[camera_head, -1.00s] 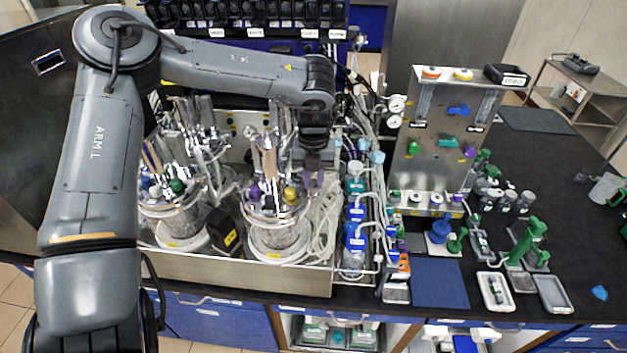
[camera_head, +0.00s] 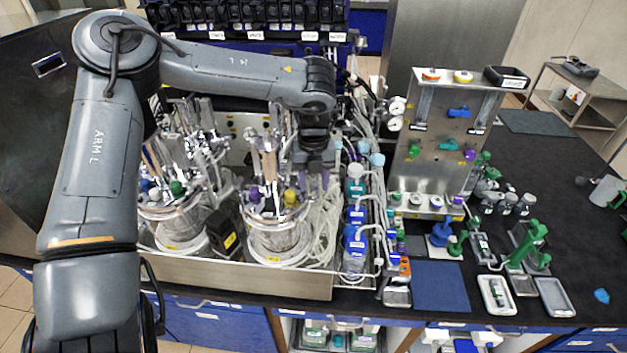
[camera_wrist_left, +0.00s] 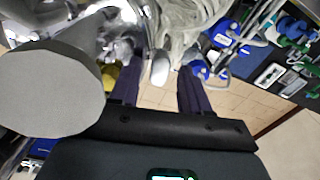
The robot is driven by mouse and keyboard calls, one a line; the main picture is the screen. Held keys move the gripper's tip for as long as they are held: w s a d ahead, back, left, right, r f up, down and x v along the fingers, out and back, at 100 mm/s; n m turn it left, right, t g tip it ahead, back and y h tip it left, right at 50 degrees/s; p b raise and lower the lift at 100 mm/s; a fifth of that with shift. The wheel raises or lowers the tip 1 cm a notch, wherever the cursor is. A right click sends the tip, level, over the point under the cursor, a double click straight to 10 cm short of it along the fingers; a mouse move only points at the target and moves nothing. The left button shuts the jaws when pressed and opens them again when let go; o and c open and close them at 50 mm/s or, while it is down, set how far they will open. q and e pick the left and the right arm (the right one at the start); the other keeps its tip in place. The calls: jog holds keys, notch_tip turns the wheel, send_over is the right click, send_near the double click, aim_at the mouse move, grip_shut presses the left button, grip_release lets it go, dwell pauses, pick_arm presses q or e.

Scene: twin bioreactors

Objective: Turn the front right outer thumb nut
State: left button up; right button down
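The right bioreactor vessel (camera_head: 275,240) stands in the steel tray, with a metal head plate crowded with fittings. My left gripper (camera_head: 314,182) points down at the right side of this head plate. In the left wrist view its two dark purple fingers (camera_wrist_left: 160,78) are apart, and a pale rounded upright piece (camera_wrist_left: 160,66) shows between them. I cannot tell whether this piece is the front right outer thumb nut or whether a finger touches it. A yellow cap (camera_head: 291,196) sits left of the gripper; yellow also shows beside the left finger (camera_wrist_left: 109,76). My right gripper is not in view.
A large grey cylinder (camera_wrist_left: 50,88) fills the left of the wrist view, close to the gripper. The left bioreactor (camera_head: 178,222) stands beside the right one. Pale coiled tubing (camera_head: 324,225) and blue-labelled bottles (camera_head: 355,215) crowd the right side. A blue mat (camera_head: 440,287) is clear.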

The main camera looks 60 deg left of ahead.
aim_at(313, 186)
pick_arm(q)
jog(key=shift+r, duration=0.1)
jog(key=shift+r, duration=0.25)
notch_tip(313, 186, up, 10)
dwell(0.5)
jog(key=shift+r, duration=0.1)
